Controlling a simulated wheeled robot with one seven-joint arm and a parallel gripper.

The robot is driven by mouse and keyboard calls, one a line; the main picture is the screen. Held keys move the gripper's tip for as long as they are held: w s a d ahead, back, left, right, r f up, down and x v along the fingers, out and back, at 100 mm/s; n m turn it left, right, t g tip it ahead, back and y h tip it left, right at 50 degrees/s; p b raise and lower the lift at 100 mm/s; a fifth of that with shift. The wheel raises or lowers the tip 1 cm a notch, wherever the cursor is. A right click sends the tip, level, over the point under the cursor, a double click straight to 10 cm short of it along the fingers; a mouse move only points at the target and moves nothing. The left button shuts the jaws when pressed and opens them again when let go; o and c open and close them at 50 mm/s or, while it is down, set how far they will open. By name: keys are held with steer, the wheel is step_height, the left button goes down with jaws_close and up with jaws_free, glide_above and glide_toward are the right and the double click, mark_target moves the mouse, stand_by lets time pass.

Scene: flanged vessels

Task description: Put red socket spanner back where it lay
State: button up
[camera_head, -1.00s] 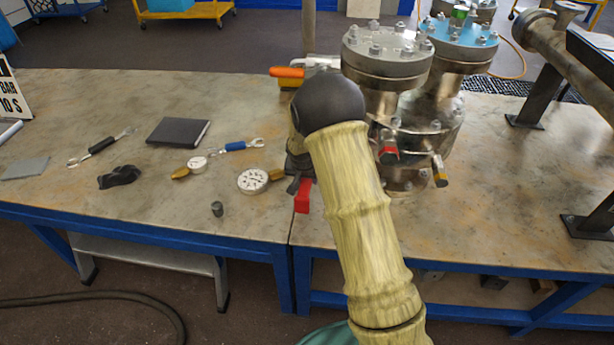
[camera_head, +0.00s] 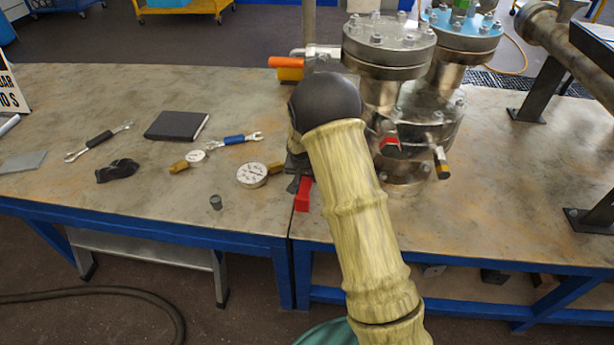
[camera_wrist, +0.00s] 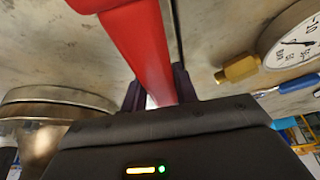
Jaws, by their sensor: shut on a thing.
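The red socket spanner (camera_head: 303,194) shows in the head view as a short red piece below my gripper, near the table's front edge. In the wrist view its red body (camera_wrist: 140,45) runs from the top edge down between the dark fingers. My gripper (camera_wrist: 157,95) is shut on it. In the head view my gripper (camera_head: 299,168) is partly hidden behind my arm, left of the flanged vessels. The spanner's far end is out of the wrist view. I cannot tell whether the spanner touches the table.
A flanged vessel (camera_head: 388,65) stands just right of my gripper. A pressure gauge (camera_head: 252,174) lies close on the left. Farther left are a blue-handled spanner (camera_head: 234,140), a black notebook (camera_head: 177,126) and a black-handled spanner (camera_head: 100,139). The front-right tabletop is bare.

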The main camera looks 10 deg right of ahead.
steer(key=shift+f, duration=0.25)
steer(key=o, duration=1.1)
steer(key=shift+o, duration=0.2)
steer(key=p+v, duration=0.2)
steer(key=v, duration=1.5)
steer(key=shift+r+p, duration=0.25)
steer(key=shift+p, duration=0.1)
